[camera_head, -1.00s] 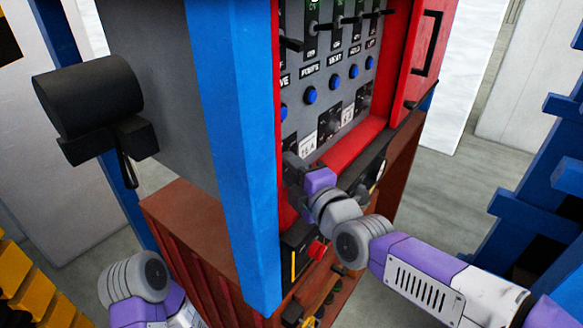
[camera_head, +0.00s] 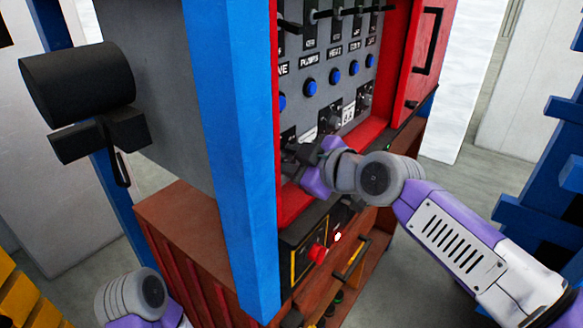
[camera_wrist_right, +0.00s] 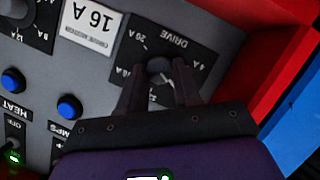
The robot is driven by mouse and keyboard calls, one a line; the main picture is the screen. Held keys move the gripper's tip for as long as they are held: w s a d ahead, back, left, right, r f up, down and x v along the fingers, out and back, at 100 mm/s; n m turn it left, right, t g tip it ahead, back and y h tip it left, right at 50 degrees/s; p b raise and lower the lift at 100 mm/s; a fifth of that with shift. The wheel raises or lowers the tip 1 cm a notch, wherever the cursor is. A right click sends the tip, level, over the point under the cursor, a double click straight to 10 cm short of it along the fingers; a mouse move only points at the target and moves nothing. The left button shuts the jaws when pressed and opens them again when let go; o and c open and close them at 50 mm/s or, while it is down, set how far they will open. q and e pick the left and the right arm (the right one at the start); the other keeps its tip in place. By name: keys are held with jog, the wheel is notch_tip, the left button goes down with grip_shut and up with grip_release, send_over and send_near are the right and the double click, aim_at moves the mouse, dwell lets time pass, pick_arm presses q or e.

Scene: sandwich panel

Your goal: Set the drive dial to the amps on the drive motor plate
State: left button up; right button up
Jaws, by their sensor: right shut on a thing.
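The drive dial (camera_wrist_right: 159,66) shows in the right wrist view on a black plate marked DRIVE, with amp marks around it; some marks are hidden by my fingers. The drive motor plate (camera_wrist_right: 90,24), white and reading 16 A, is beside it. My right gripper (camera_wrist_right: 158,84) is shut on the dial, a finger on each side. In the head view my right gripper (camera_head: 303,152) is at the lower left of the panel and hides the dial. My left arm shows at the lower left of the head view, but its gripper is out of view.
The grey panel has a row of blue buttons (camera_head: 309,88) and several switches above. A red frame (camera_head: 300,203) and a blue post (camera_head: 240,150) stand close to the gripper. A red stop button (camera_head: 318,253) is below. Open floor lies to the right.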

jog(key=m, duration=0.1)
jog(key=m+g, duration=0.1)
jog(key=shift+w+d+m+g+y, duration=0.2)
jog(key=shift+m+g+y, duration=0.1)
jog(key=shift+y, duration=0.1)
jog(key=shift+w+m+g+y, duration=0.1)
jog(key=shift+m+g+y, duration=0.3)
jog(key=shift+m+g, duration=0.6)
jog(key=m+g+y, duration=0.1)
jog(key=m, duration=0.1)
jog(key=m+y, duration=0.1)
jog(key=m, duration=0.1)
jog(key=shift+w+d+f+m+g, duration=0.15)
jog(key=shift+w+m+g, duration=0.05)
jog(key=shift+m+g, duration=0.2)
jog(key=m+y, duration=0.1)
jog(key=m, duration=0.1)
jog(key=m+g+y, duration=0.1)
jog(key=m, duration=0.1)
jog(key=shift+w+f, duration=0.1)
jog(key=shift+f, duration=0.1)
jog(key=m+y+b, duration=0.2)
jog(key=m, duration=0.2)
jog(key=shift+f, duration=0.2)
jog(key=shift+m+y, duration=0.3)
jog(key=o, duration=1.1)
jog(key=shift+r, duration=0.1)
jog(key=shift+c, duration=0.2)
